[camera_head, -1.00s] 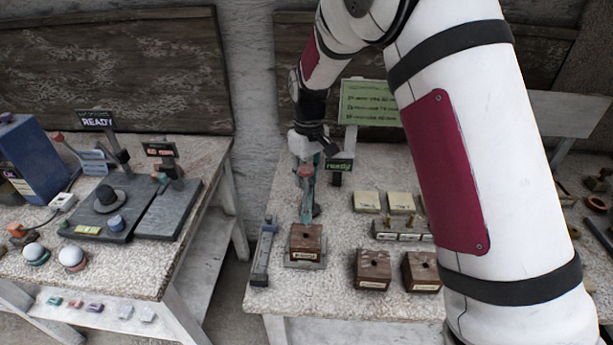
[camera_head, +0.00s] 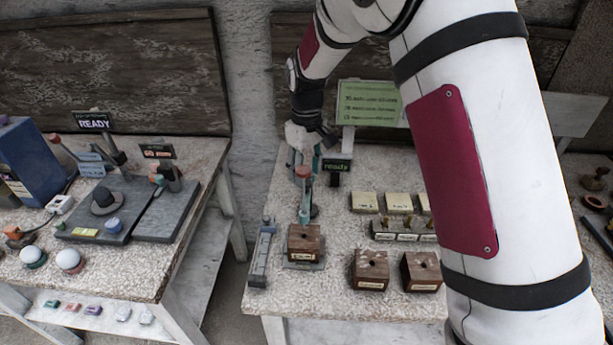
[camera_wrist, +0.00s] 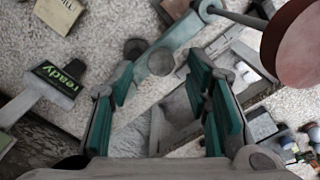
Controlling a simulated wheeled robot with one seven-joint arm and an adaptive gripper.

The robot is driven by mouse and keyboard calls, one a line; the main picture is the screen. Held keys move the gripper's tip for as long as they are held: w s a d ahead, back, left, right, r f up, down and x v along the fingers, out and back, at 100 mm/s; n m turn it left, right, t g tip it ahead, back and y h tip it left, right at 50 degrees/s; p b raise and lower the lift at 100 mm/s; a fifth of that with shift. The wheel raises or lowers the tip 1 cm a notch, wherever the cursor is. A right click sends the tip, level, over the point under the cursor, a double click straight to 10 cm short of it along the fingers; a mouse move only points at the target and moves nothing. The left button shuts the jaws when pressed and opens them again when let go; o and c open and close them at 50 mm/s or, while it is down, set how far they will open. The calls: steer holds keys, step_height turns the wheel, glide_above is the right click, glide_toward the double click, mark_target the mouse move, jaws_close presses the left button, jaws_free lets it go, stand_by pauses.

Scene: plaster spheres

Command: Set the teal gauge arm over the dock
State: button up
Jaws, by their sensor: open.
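The teal gauge arm (camera_head: 304,207) stands on the right bench with a red knob (camera_head: 303,172) above its near end. In the wrist view the teal arm (camera_wrist: 180,40) runs diagonally beyond the fingers, and the red knob (camera_wrist: 295,45) is large at the upper right. A wooden block (camera_head: 304,240) sits on a grey plate (camera_head: 290,265), which looks like the dock; the arm's near end appears close to it. My gripper (camera_head: 308,152) is above the arm's far part. In the wrist view my gripper (camera_wrist: 165,95) is open, its teal-padded fingers apart, nothing clearly between them.
A small "ready" sign (camera_head: 337,166) stands just right of my gripper. A green board (camera_head: 367,103) is behind. Two more wooden blocks (camera_head: 370,268) (camera_head: 421,270) and a stamp rack (camera_head: 402,230) lie to the right. A grey stand (camera_head: 263,255) is left. My arm hides the right part.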

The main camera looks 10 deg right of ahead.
mark_target(307, 181)
step_height(307, 181, up, 10)
steer(key=shift+f, duration=0.2)
steer(key=s+d+r+m+t, duration=0.1)
steer(key=s+d+r+m, duration=0.1)
steer(key=s+d+r, duration=0.35)
steer(key=s+d+r+m+t, duration=0.1)
steer(key=s+d+r+t, duration=0.1)
steer(key=s+r, duration=0.6)
steer(key=s+d+f+m+t, duration=0.1)
steer(key=s+d+m, duration=0.1)
steer(key=s, duration=0.7)
steer(key=s+d+f+m+t, duration=0.1)
steer(key=s+m, duration=0.1)
steer(key=s, duration=0.7)
steer(key=shift+s+d+f+t, duration=0.15)
steer(key=shift+d+f+t, duration=0.15)
steer(key=shift+d, duration=0.05)
